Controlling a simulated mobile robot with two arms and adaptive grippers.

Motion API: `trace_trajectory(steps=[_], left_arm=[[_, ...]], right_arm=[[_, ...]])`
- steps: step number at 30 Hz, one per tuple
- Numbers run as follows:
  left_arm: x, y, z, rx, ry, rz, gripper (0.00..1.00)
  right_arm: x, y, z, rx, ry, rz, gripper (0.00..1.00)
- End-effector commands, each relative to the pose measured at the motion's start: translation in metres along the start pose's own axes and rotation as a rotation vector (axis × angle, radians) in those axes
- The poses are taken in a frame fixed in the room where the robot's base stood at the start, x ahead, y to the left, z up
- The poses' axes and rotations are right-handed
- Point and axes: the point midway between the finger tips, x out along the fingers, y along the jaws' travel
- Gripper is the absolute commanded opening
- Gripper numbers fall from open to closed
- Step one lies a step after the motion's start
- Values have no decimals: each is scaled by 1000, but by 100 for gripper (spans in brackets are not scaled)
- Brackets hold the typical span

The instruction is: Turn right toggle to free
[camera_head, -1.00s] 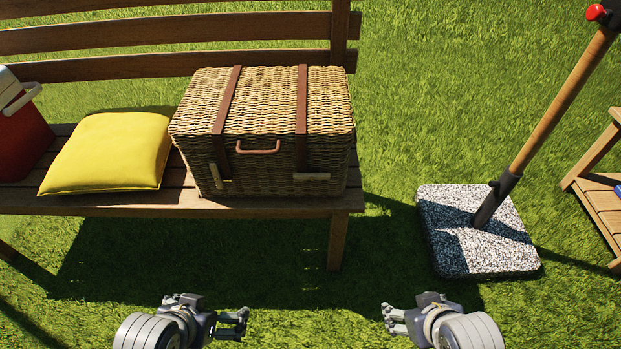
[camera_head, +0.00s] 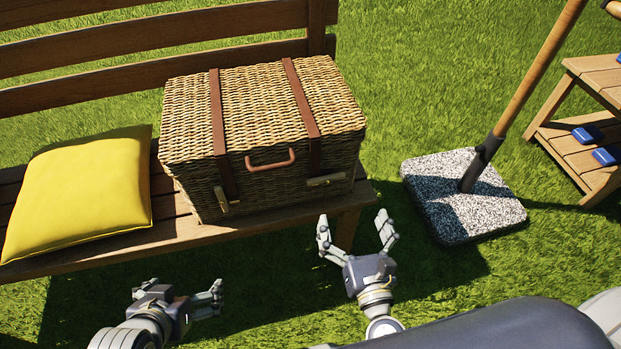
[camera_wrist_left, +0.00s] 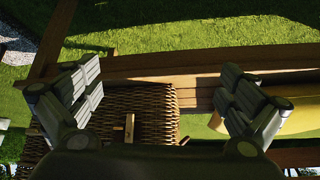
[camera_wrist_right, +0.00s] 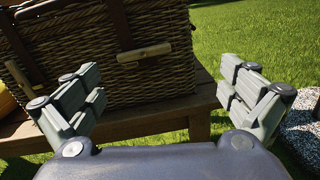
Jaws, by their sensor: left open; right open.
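The wicker basket (camera_head: 262,110) stands closed on the bench, two brown straps over its lid. Its right toggle (camera_head: 326,180) is a light bar lying roughly level across the front, below the right strap; it shows in the right wrist view (camera_wrist_right: 144,53). The left toggle (camera_head: 221,199) stands nearly upright. My right gripper (camera_head: 352,228) is open and empty, in front of the basket's right part and apart from the right toggle. My left gripper (camera_head: 214,297) is open and empty, low in front of the bench. One upright toggle (camera_wrist_left: 129,127) shows between its fingers in the left wrist view.
A yellow cushion (camera_head: 80,190) lies on the bench (camera_head: 160,236) left of the basket. A parasol pole (camera_head: 535,80) rises from a speckled stone base (camera_head: 450,205) on the right. A wooden shelf (camera_head: 575,150) with blue items stands beyond it. Grass lies open before the bench.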

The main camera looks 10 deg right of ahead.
Motion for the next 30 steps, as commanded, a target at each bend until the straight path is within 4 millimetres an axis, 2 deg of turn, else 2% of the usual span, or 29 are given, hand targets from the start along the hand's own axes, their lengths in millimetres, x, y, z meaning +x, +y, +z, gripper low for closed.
trace_trajectory(steps=[3, 7, 21, 25, 30], left_arm=[[1, 0, -1, 0, 6, 1, 98], [0, 0, -1, 0, 6, 1, 98], [-8, 0, 23, -16, -109, 0, 98], [-9, -2, 28, -18, -128, -5, 98], [-10, -3, 32, -15, -140, -7, 98]], right_arm=[[-3, 13, -6, -111, -4, 57, 98], [4, 17, -6, -141, -8, 69, 98], [86, 21, -5, -133, -8, 66, 98], [98, 22, -6, -133, -7, 67, 98], [104, 22, -6, -134, -6, 66, 98]])
